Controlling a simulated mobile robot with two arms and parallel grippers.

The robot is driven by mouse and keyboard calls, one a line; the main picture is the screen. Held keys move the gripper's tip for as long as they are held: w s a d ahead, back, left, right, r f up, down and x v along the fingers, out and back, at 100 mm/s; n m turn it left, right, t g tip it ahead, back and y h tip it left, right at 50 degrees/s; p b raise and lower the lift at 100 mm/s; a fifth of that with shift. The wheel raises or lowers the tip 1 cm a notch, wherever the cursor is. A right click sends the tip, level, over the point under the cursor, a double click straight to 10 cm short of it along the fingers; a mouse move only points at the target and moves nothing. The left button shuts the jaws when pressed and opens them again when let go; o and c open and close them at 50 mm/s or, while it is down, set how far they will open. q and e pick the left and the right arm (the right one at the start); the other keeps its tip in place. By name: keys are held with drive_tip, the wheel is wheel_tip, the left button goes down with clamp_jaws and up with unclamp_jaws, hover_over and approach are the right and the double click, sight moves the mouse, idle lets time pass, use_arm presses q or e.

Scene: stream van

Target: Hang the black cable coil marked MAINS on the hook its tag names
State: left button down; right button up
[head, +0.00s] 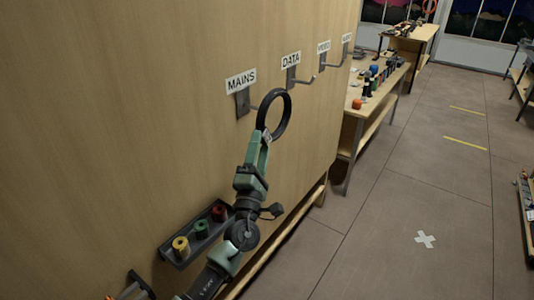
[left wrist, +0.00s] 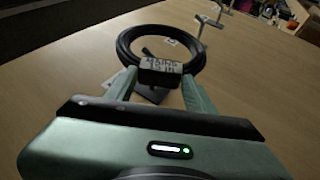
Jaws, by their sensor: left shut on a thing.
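The black cable coil (head: 288,112) is a ring held up in front of the wooden wall, just right of the MAINS hook (head: 243,102). My left gripper (head: 264,138) is shut on the coil's lower end at its tag. In the left wrist view the coil (left wrist: 190,38) stands beyond the fingers (left wrist: 160,82), and its tag (left wrist: 160,66) lies between them, lettering blurred. A grey plate shows below the tag, partly hidden. I cannot tell whether the hook passes through the ring or touches it. My right gripper is not in view.
The DATA hook (head: 293,77), the VIDEO hook (head: 324,62) and another labelled hook run along the wall to the right. A shelf (head: 175,255) with coloured rolls is on the wall below.

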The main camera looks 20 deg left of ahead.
use_arm(q)
drive_tip(key=w+a+f+b, duration=0.2)
drive_tip(key=a+b, duration=0.2)
drive_tip(key=a, duration=0.2)
drive_tip(key=shift+f+b, duration=0.3)
drive_tip(key=shift+b, duration=0.1)
idle(0.3)
drive_tip(key=shift+w, duration=0.1)
